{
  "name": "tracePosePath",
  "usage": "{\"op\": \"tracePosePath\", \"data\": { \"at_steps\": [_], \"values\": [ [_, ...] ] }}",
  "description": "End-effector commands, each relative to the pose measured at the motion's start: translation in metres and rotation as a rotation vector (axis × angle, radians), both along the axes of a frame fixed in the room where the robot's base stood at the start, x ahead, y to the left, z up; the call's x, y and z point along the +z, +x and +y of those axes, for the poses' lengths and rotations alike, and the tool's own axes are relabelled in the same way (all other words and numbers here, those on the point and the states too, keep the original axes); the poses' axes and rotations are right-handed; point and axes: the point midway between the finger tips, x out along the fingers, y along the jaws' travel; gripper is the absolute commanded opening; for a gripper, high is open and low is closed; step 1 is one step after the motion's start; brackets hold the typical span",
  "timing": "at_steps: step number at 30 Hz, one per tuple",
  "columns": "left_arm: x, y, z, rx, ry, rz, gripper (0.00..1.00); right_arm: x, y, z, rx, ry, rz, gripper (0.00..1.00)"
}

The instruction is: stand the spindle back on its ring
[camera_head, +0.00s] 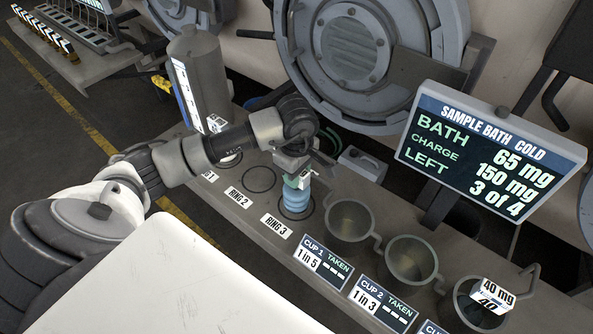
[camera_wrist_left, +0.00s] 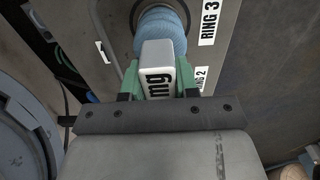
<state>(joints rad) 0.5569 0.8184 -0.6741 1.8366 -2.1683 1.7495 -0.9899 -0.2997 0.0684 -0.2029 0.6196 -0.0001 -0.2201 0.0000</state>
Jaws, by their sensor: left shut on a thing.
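The spindle (camera_head: 296,201) is a blue wound body, upright over the dark ring marked RING 3 (camera_head: 292,214). A white block marked "mg" is at its top (camera_wrist_left: 157,68). My left gripper (camera_head: 297,180) comes down from above, and its green fingers are shut on this block. In the left wrist view, the blue spindle (camera_wrist_left: 160,28) shows just beyond the block, with the dark ring around its far end. I cannot tell whether its base touches the ring. My right gripper is not in view.
The RING 2 circle (camera_head: 260,179) is empty. Metal cups stand to the right: cup 1 (camera_head: 349,219), cup 2 (camera_head: 411,260) and another with a "40 mg" block (camera_head: 492,294) above it. A grey cylinder (camera_head: 202,75) stands behind my arm. A sign (camera_head: 490,150) reads 3 of 4 left.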

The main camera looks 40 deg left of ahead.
Motion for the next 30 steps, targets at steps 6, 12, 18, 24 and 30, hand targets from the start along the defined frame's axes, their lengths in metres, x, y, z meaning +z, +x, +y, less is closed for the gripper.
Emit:
{"op": "tracePosePath", "data": {
  "at_steps": [6, 12, 18, 24, 30],
  "values": [
    [-0.003, 0.0, 0.0, 0.0, 0.0, -0.002, 0.0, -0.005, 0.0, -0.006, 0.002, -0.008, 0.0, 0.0],
    [-0.002, 0.0, 0.0, 0.0, 0.0, 0.0, 0.55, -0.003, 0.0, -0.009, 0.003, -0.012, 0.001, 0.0],
    [-0.002, 0.0, 0.0, 0.0, 0.0, 0.0, 0.55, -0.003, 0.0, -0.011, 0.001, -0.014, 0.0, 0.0],
    [0.008, 0.001, 0.0, -0.001, -0.001, -0.005, 0.55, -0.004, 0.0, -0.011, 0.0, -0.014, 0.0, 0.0],
    [0.048, 0.002, 0.0, 0.0, 0.0, -0.009, 0.55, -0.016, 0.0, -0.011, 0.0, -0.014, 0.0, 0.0]
  ]
}}
